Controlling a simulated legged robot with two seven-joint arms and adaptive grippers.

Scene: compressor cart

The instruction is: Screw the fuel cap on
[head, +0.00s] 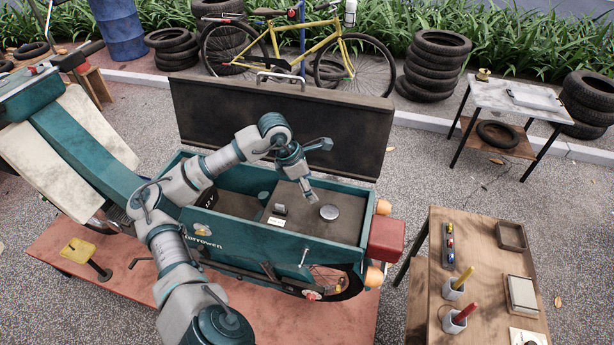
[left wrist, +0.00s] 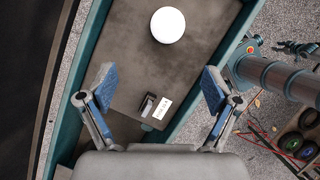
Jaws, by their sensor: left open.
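A round silver cap-like disc (head: 329,212) sits on the brown tank top inside the teal cart box. It shows as a bright white disc (left wrist: 168,25) at the top of the left wrist view. I cannot tell whether it is the loose fuel cap or a cap seated on a neck. My left gripper (head: 318,170) is open and empty above the tank top. In the left wrist view its two blue-padded fingers (left wrist: 158,87) are spread wide, with the disc beyond them. A small dark fitting (left wrist: 147,104) and a white label (left wrist: 161,108) lie between and below the fingers.
The box's raised dark lid (head: 285,125) stands behind my arm. The box's teal walls (head: 270,237) surround the tank top. A wooden bench (head: 480,270) with pen cups and trays is at the right. Tyres and a yellow bicycle (head: 290,40) are at the back.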

